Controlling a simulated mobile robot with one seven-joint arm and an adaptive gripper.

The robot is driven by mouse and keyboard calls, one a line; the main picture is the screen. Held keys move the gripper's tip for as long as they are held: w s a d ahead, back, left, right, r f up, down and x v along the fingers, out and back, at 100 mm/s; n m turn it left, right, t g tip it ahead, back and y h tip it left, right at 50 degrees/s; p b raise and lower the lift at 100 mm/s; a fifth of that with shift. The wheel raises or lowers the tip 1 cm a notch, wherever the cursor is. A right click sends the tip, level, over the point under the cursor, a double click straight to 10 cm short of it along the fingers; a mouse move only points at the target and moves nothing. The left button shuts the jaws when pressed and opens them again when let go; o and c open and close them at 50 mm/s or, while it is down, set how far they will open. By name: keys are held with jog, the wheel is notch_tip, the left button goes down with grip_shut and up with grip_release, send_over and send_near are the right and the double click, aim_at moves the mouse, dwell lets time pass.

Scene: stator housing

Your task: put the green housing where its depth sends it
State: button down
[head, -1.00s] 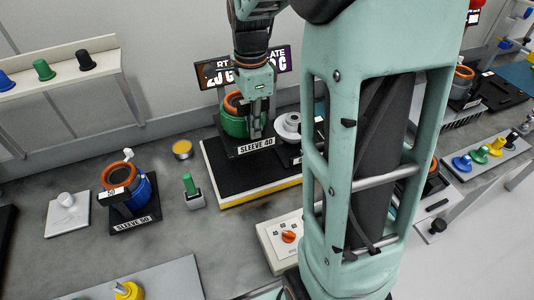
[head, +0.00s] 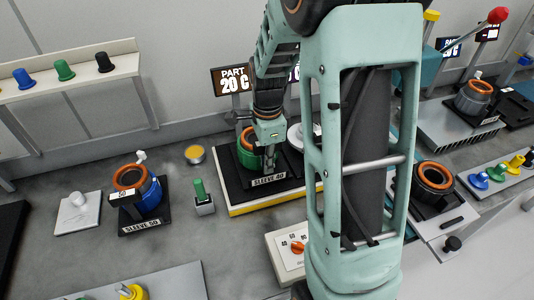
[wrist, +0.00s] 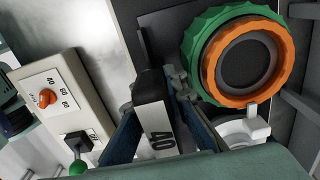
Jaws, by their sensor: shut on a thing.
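The green housing (head: 247,159), with an orange ring in its top, stands on a black stand labelled SLEEVE 40 (head: 268,179). In the wrist view the green housing (wrist: 195,48) is upper right, its round opening showing. My gripper (head: 270,168) is low at the housing's right front side. In the wrist view its fingers (wrist: 160,120) are shut on a black block marked 40 (wrist: 152,100), beside the housing. I cannot tell whether this block is joined to the housing or its stand. The housing's depth cannot be read.
A blue housing (head: 147,196) with a block marked 50 stands at left on a SLEEVE 50 stand. A dark housing (head: 432,185) is right of my arm. A switch box with an orange knob (head: 297,247) is in front.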

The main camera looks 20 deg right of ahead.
jog(key=shift+w, duration=0.1)
jog(key=shift+f, duration=0.15)
jog(key=c, duration=2)
grip_release()
jog(key=shift+o, duration=0.2)
jog(key=r, duration=1.2)
jog(key=shift+s+r, duration=0.15)
jog(key=shift+s, duration=0.1)
